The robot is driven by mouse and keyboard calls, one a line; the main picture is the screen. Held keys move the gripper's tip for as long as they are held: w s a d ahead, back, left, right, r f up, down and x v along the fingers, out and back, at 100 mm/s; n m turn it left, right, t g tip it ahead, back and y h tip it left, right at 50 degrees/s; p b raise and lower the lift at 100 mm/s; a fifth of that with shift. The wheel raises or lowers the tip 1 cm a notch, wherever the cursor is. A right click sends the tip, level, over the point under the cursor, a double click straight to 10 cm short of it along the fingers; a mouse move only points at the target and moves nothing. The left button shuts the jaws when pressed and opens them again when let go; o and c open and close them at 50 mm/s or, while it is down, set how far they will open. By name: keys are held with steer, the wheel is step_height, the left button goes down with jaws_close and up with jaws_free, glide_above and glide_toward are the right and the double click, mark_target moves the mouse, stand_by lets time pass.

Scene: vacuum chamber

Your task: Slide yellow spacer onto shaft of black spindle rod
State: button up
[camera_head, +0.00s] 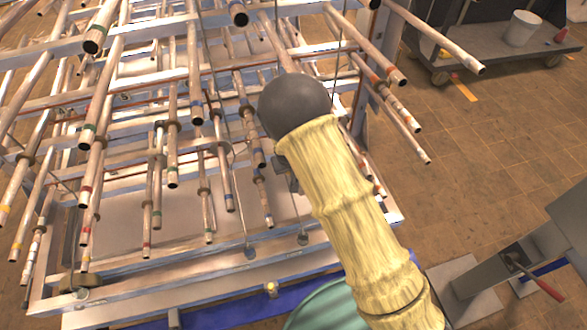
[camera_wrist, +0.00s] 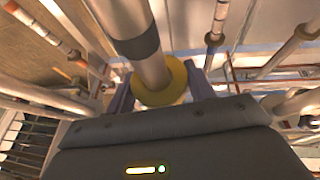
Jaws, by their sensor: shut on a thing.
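In the wrist view, my gripper (camera_wrist: 162,92) has its two purple fingers on either side of a yellow spacer (camera_wrist: 178,82), shut on it. The spacer is a flat ring. The spindle rod (camera_wrist: 138,45), pale metal with a black band, comes from the top of the view down to the spacer. The ring shows around the rod's lower part, with the black band clear of it. The lower side of the ring is hidden by the gripper body. In the head view my arm hides the spacer and most of the gripper.
A metal rack (camera_head: 150,255) with many colour-banded rods fills the left of the head view. Neighbouring rods (camera_wrist: 217,30) stand close around my gripper. A grey cart (camera_head: 470,52) with a white bucket (camera_head: 522,28) stands at the back right. The tiled floor between is clear.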

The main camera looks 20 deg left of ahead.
steer(key=shift+w+a+f+b, duration=0.1)
steer(key=shift+w+a+b, duration=0.1)
steer(key=shift+w+a, duration=0.35)
steer(key=shift+w+a+f+b, duration=0.1)
steer(key=shift+w+a+b, duration=0.15)
steer(key=shift+w, duration=0.55)
steer(key=shift+w+a+b, duration=0.15)
steer(key=shift+w+a, duration=0.3)
steer(key=shift+w, duration=0.25)
steer(key=shift+w+a+f+b, duration=0.15)
steer(key=shift+w+a+b, duration=0.4)
steer(key=shift+w, duration=0.45)
steer(key=shift+w+a+f+b, duration=0.1)
steer(key=shift+w+a+b, duration=0.3)
steer(key=shift+w+a, duration=0.45)
steer(key=shift+w+a+f+b, duration=0.15)
steer(key=shift+w+a+b, duration=0.35)
steer(key=shift+w, duration=0.65)
steer(key=o, duration=1.1)
steer(key=shift+r, duration=0.1)
steer(key=b+v, duration=0.5)
steer(key=v, duration=1.2)
steer(key=shift+s+d+r, duration=0.1)
steer(key=shift+s, duration=0.1)
